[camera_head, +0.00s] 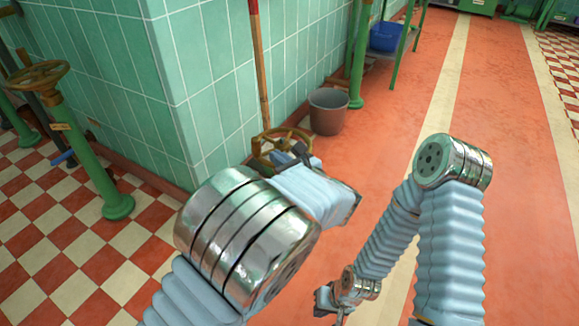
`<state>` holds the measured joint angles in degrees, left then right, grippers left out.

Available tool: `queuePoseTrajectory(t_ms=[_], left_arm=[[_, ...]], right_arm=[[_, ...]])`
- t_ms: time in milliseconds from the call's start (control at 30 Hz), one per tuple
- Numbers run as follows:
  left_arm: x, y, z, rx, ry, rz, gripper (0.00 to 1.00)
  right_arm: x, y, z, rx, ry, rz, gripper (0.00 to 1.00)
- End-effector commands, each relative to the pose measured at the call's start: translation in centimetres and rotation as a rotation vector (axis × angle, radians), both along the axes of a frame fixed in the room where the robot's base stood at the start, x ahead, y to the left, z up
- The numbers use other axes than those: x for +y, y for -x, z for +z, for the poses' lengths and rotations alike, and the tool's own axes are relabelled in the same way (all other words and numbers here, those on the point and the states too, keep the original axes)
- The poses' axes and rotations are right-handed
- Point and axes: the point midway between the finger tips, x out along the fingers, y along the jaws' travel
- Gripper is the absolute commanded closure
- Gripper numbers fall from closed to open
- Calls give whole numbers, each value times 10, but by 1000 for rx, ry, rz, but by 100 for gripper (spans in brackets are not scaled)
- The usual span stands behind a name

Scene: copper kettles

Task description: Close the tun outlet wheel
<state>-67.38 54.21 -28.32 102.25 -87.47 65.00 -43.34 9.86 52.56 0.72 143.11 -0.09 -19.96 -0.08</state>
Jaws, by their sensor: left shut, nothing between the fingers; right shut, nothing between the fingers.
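A brass-coloured handwheel (262,139) shows low by the corner of the green tiled wall, partly hidden behind my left arm. My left gripper (299,152) is shut and empty at this wheel, its dark fingers overlapping the rim in the picture. I cannot tell whether they touch it. A second brown handwheel (38,76) sits on a green pedestal at the far left, away from both grippers. I cannot read which wheel is the tun outlet. My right gripper (325,300) is shut and empty, low over the red floor, partly hidden by its own arm.
The green tiled wall (100,60) juts out at the left. A wooden pole (260,70) leans there, beside a grey bucket (328,111). A blue tub (385,36) stands on a green-legged stand further back. The red floor (520,130) at right is clear.

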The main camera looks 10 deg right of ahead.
Motion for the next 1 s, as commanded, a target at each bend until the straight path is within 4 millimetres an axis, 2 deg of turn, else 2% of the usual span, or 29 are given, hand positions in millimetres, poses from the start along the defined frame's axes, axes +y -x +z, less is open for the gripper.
queuePoseTrajectory(t_ms=[200, 400, 1000], left_arm=[[21, -37, -10, -1, 2, 0, 100], [31, -56, -13, -1, 1, -1, 100], [34, -62, -14, 0, 0, -8, 100]], right_arm=[[0, 0, -10, -2, 0, -2, 100], [-1, -1, -14, -3, 2, -2, 100], [-1, -1, -14, -3, 2, -2, 100]])
